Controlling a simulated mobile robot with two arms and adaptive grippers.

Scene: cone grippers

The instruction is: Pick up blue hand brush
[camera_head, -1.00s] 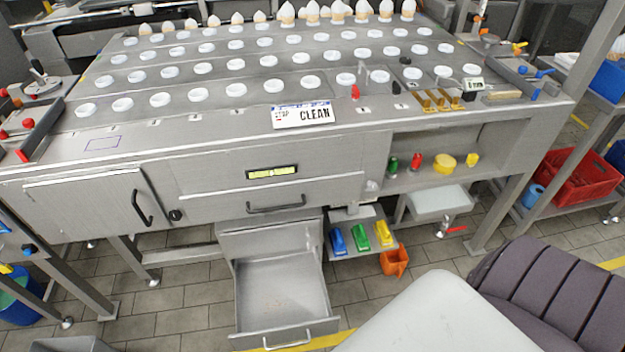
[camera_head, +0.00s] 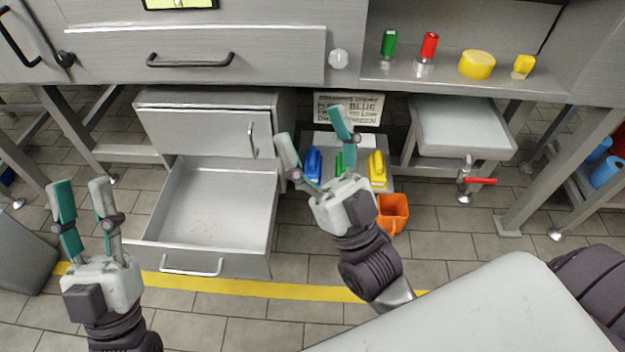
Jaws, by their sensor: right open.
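The blue hand brush (camera_head: 314,164) stands on a low grey shelf (camera_head: 322,142) under the bench, left of a green brush (camera_head: 340,163) and a yellow brush (camera_head: 377,168). My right gripper (camera_head: 315,128) is open and empty. In the picture its fingers straddle the blue and green brushes, and one finger covers part of the green one. I cannot tell how far above or in front of the brushes it is. My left gripper (camera_head: 82,192) is open and empty at the lower left, apart from the brushes.
An open drawer (camera_head: 205,205) with crumbs juts out left of the shelf. An orange bin (camera_head: 392,213) sits below the shelf at right. A grey side tray (camera_head: 462,130) with a red-handled valve (camera_head: 478,181) stands further right. The bench edge overhangs the shelf.

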